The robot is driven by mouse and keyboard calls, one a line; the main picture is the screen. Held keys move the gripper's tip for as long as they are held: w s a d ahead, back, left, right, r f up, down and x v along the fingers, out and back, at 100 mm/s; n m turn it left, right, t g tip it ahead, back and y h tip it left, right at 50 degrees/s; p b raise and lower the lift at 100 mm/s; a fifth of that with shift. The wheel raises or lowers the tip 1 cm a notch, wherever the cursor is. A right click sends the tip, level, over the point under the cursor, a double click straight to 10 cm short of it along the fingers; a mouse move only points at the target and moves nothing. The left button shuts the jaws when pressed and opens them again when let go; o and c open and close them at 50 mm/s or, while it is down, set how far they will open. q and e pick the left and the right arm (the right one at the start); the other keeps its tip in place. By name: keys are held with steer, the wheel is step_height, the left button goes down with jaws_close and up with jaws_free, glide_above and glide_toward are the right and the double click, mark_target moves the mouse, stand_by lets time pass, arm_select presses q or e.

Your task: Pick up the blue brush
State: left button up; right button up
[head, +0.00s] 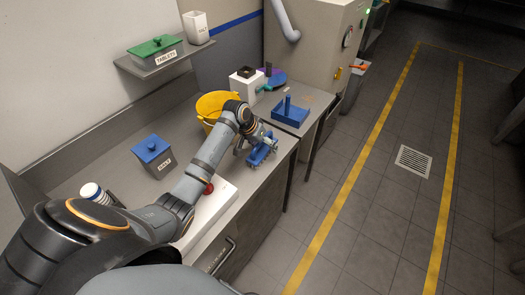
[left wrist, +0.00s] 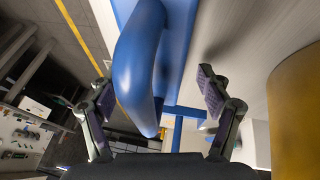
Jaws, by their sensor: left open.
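The blue brush (head: 262,156) lies on the grey counter near its front edge, partly hidden by my gripper in the head view. My left gripper (head: 258,142) is right over it. In the left wrist view the brush's thick blue arched handle (left wrist: 140,60) stands between the two open fingers of my left gripper (left wrist: 152,85). My right gripper is not in view.
A yellow bucket (head: 214,104) stands just behind my gripper, and it also shows at the right of the left wrist view (left wrist: 296,110). A blue-lidded box (head: 153,155) stands at the left. A blue tray with a post (head: 290,115) lies farther right.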

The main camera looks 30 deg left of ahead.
arm_select(q)
steer(key=shift+f, duration=0.15)
steer(key=shift+c, duration=0.3)
steer(key=c, duration=1.5)
